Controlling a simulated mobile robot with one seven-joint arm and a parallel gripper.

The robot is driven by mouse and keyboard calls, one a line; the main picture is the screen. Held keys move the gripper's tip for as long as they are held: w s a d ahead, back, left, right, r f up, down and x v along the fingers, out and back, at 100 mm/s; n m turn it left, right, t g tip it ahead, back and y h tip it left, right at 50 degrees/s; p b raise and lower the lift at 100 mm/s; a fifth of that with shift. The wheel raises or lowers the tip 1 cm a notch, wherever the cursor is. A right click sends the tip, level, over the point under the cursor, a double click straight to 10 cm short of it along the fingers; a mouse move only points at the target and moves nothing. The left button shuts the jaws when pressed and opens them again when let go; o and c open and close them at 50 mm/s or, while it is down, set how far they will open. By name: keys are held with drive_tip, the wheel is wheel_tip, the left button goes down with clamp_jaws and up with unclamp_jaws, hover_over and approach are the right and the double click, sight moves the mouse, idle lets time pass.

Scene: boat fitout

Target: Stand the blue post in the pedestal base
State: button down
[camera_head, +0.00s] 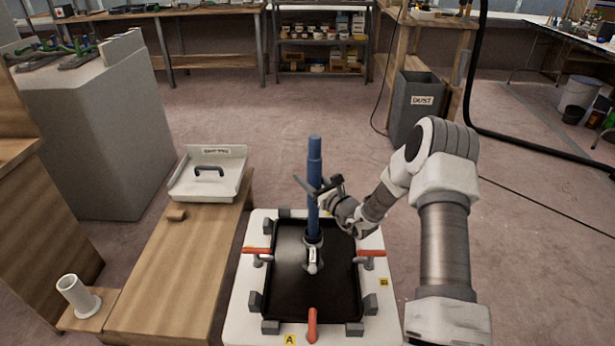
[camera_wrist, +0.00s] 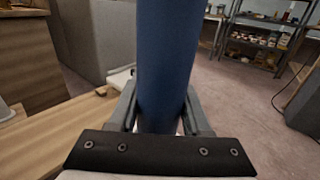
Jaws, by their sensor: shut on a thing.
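The blue post (camera_head: 314,165) stands upright in the head view, with a narrower top section. My gripper (camera_head: 316,190) is shut on it around mid-height, reaching in from the right. In the wrist view the post (camera_wrist: 166,60) fills the middle between the two fingers (camera_wrist: 160,115). The post's lower end meets the dark collar of the pedestal base (camera_head: 313,240), which has a small pale lever at its front. I cannot tell how deep the post's end is in the collar. The base is on a black panel (camera_head: 290,290) in a white fixture.
Red-handled clamps (camera_head: 257,250) and grey blocks surround the panel. To the left, a wooden bench (camera_head: 170,265) bears a white tray (camera_head: 234,180) with a dark handle. A white tube on a flange (camera_head: 75,295) stands left of it. A grey dust bin (camera_head: 412,110) stands behind my arm.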

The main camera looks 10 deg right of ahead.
drive_tip(key=shift+f+b, duration=0.95)
drive_tip(key=shift+f, duration=4.2)
drive_tip(key=shift+c, duration=1.4)
unclamp_jaws()
drive_tip(key=shift+f, duration=0.1)
drive_tip(key=shift+s, duration=0.1)
drive_tip(key=p+v, duration=0.5)
drive_tip(key=v, duration=1.2)
drive_tip(key=shift+d, duration=0.15)
